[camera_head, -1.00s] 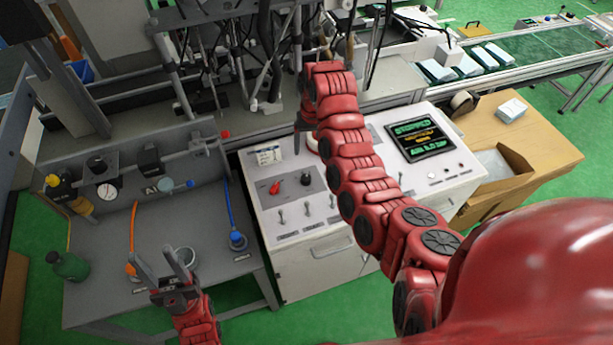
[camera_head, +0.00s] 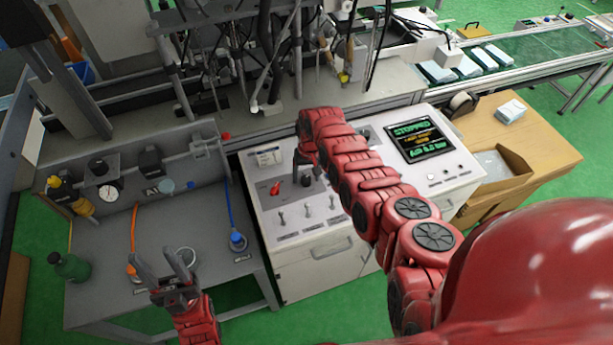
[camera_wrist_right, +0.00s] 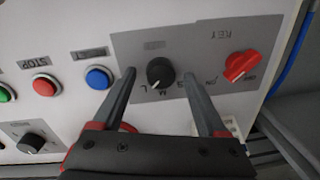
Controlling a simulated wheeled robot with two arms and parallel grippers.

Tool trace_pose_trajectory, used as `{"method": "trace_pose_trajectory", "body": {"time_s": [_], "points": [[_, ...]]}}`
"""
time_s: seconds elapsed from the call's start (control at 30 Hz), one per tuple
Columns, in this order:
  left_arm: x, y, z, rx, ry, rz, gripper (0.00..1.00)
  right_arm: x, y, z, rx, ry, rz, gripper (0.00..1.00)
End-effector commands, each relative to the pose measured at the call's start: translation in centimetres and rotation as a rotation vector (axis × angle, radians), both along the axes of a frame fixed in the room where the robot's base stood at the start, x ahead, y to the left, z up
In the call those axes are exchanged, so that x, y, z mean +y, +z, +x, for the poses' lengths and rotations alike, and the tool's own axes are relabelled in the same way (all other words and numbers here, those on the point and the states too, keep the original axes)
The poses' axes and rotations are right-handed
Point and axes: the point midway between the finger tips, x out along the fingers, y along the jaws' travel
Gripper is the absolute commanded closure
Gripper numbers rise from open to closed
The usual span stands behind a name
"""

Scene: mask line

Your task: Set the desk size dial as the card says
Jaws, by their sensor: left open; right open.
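The size dial is a black knob (camera_wrist_right: 160,72) on a grey panel marked S, M and L in the right wrist view. Its pale mark seems to lie toward the L and M side, but I cannot tell exactly. It also shows in the head view (camera_head: 306,181). My right gripper (camera_wrist_right: 160,76) is open, its fingers on either side of the dial, with no clear contact. In the head view it hangs over the desk. The small white card (camera_head: 268,157) stands at the desk's back left; its writing is too small to read. My left gripper (camera_head: 163,258) is open and empty.
A red key switch (camera_wrist_right: 240,66) sits beside the dial. A blue button (camera_wrist_right: 98,77) and red stop button (camera_wrist_right: 45,86) are on the other side. Several toggle switches (camera_head: 307,209) line the front. The screen (camera_head: 420,141) reads STOPPED.

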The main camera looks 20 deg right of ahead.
Motion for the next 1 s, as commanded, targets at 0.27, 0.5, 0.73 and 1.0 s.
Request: {"method": "trace_pose_trajectory", "body": {"time_s": [0.27,0.5,0.73,1.0], "points": [[0.00,-0.04,0.00,0.000,0.000,0.000,0.50,0.06,-0.27,-0.09,0.002,-0.001,0.001,0.24],[0.00,-0.04,0.00,0.000,0.000,0.000,0.50,0.06,-0.24,-0.07,0.002,-0.001,0.001,0.51],[0.00,-0.04,0.00,0.000,0.000,0.000,0.50,0.05,-0.23,-0.06,0.002,-0.001,0.001,0.93],[0.00,-0.11,0.00,0.000,0.000,0.000,0.50,0.04,-0.25,-0.05,0.001,0.007,0.001,1.00]]}}
